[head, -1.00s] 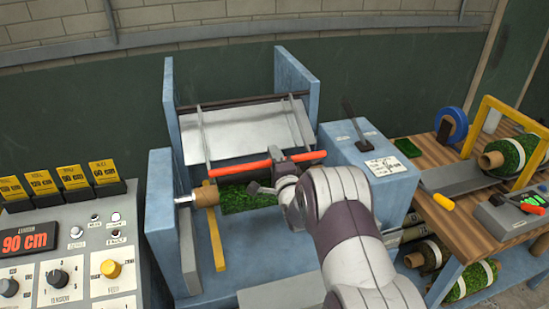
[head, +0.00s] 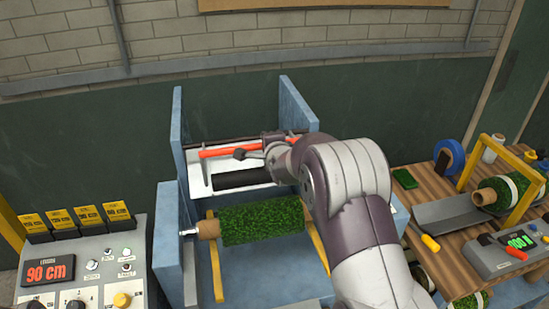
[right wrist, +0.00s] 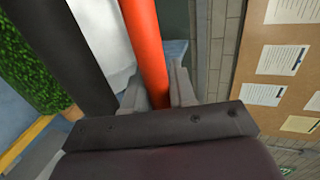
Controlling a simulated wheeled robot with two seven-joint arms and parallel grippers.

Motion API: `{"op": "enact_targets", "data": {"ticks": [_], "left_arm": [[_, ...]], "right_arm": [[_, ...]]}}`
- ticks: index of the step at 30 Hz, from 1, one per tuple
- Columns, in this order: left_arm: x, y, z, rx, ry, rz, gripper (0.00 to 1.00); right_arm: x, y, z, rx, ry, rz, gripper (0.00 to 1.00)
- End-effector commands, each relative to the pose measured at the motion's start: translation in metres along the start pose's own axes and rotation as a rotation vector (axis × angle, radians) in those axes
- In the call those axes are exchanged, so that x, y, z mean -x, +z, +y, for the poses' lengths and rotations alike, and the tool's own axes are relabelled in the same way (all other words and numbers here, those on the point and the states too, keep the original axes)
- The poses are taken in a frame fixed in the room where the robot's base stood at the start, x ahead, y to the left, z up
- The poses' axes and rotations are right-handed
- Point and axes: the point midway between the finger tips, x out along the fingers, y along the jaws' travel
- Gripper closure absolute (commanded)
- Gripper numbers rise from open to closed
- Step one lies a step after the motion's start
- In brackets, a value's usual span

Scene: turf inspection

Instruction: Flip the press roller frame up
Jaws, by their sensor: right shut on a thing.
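The press roller frame has a red bar (head: 232,149) with a black roller (head: 242,179) below it, between the blue side plates of the machine. My right gripper (head: 275,146) is shut on the red bar near its right part. In the right wrist view the red bar (right wrist: 147,40) passes between the fingers (right wrist: 157,90), and the black roller (right wrist: 65,45) runs beside it. The frame is raised behind and above the green turf roll (head: 262,222), apart from it. My right arm hides the frame's right end. My left gripper is not in view.
A control console (head: 85,265) reading 90 cm stands at the left. A wooden bench (head: 425,200) with turf rolls, a yellow arch and a small meter (head: 515,252) is at the right. A dark green wall (head: 90,150) stands close behind the machine.

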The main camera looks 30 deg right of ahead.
Motion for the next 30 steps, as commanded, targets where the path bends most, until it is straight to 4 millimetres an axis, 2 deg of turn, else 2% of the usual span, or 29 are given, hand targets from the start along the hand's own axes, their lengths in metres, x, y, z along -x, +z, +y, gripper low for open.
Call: {"op": "enact_targets", "data": {"ticks": [1,3,12,19,30], "left_arm": [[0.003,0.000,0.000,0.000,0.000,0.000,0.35],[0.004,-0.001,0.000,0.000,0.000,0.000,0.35],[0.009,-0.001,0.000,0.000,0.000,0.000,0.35],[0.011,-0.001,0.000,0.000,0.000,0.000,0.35],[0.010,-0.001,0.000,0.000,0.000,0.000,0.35]], "right_arm": [[-0.001,0.000,-0.015,0.000,-0.011,0.000,1.00],[-0.005,0.000,-0.028,0.000,-0.011,0.000,1.00],[-0.017,0.000,-0.060,-0.001,-0.007,0.000,1.00],[-0.021,0.000,-0.067,-0.001,-0.004,0.000,1.00],[-0.022,0.000,-0.066,0.000,-0.002,0.000,1.00]]}}
